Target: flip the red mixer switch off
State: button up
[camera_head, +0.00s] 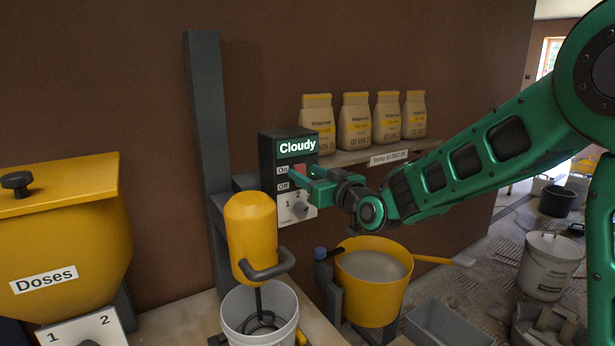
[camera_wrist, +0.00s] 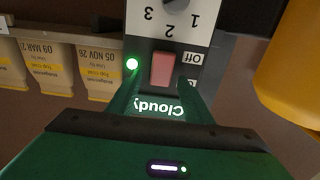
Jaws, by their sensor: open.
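The red mixer switch (camera_wrist: 163,69) is a rocker on the grey control box (camera_head: 268,163) headed "Cloudy". Beside it are the labels "Off" and, partly hidden, "On". A green light (camera_wrist: 132,64) glows next to it. In the head view my gripper (camera_head: 301,180) is in front of the box and covers part of the switch area. In the wrist view my gripper (camera_wrist: 160,92) is open, with a green finger on either side of the switch and nothing between them. I cannot tell whether the fingers touch the panel. The wrist picture is upside down.
A numbered dial (camera_head: 300,209) is below the switch. The yellow mixer (camera_head: 250,232) hangs over a white bucket (camera_head: 232,309). A yellow tub (camera_head: 368,300) stands below my arm. Several paper bags (camera_head: 355,124) stand on a shelf (camera_head: 350,157) behind. A yellow "Doses" hopper (camera_head: 75,240) is at left.

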jog(key=shift+w+a, duration=0.15)
jog(key=shift+w, duration=0.15)
jog(key=c, duration=1.1)
jog(key=shift+o, duration=0.2)
jog(key=shift+f, duration=0.1)
jog(key=shift+f+t+y, duration=0.3)
jog(key=shift+t+y, duration=0.1)
jog(key=shift+t, duration=0.1)
jog(key=shift+s+a+f+t+y, duration=0.25)
jog(key=shift+t+y, duration=0.45)
jog(key=shift+d, duration=0.1)
jog(key=shift+d+t, duration=0.1)
jog(key=shift+t, duration=0.2)
